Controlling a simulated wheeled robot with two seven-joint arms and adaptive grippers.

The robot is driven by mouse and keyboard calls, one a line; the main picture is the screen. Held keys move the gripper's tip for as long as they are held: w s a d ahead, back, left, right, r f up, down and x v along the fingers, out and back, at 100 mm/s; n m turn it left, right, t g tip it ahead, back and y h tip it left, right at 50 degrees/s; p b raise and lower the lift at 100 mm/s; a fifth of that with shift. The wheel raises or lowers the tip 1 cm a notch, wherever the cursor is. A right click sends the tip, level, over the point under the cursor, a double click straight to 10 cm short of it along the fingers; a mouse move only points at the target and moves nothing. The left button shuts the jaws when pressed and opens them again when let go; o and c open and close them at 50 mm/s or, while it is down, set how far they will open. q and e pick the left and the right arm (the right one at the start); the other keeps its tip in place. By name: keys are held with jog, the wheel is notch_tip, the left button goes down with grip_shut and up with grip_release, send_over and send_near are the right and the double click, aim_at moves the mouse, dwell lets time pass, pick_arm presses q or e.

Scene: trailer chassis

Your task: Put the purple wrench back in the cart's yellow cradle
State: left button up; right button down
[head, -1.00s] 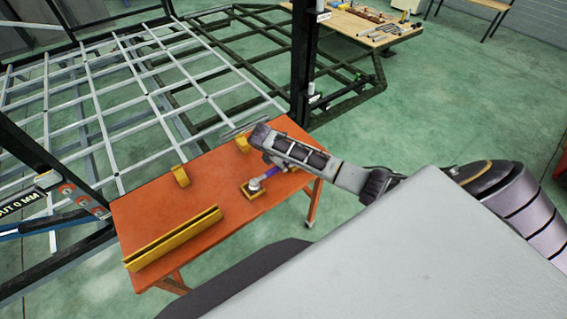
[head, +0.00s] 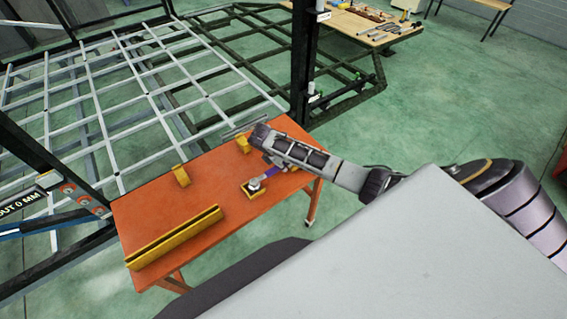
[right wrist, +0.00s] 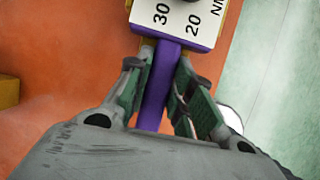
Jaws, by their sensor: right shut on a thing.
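The purple wrench (head: 271,172) is at the right part of the orange cart top (head: 214,182), its grey head end at a small square yellow block (head: 257,192). I cannot tell if it touches the block. My right gripper (right wrist: 160,88) is shut on the purple handle (right wrist: 156,100), with a white scale marked 30 and 20 beyond the fingers. In the head view my right arm hides part of the wrench and the fingertips. Two yellow uprights, one left (head: 181,176) and one farther back (head: 243,144), look like the cradle. My left gripper is not in view.
A long yellow channel (head: 174,237) lies along the cart's near left part. A grey and dark frame (head: 110,90) stands behind the cart, with a black post (head: 302,60). A wooden table with tools (head: 365,28) is farther back. The cart top's middle is bare.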

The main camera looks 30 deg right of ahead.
dwell(0.4)
jog(key=c, duration=0.7)
grip_release()
jog(key=shift+r, duration=0.15)
jog(key=shift+r, duration=3.85)
jog(key=shift+a, duration=0.1)
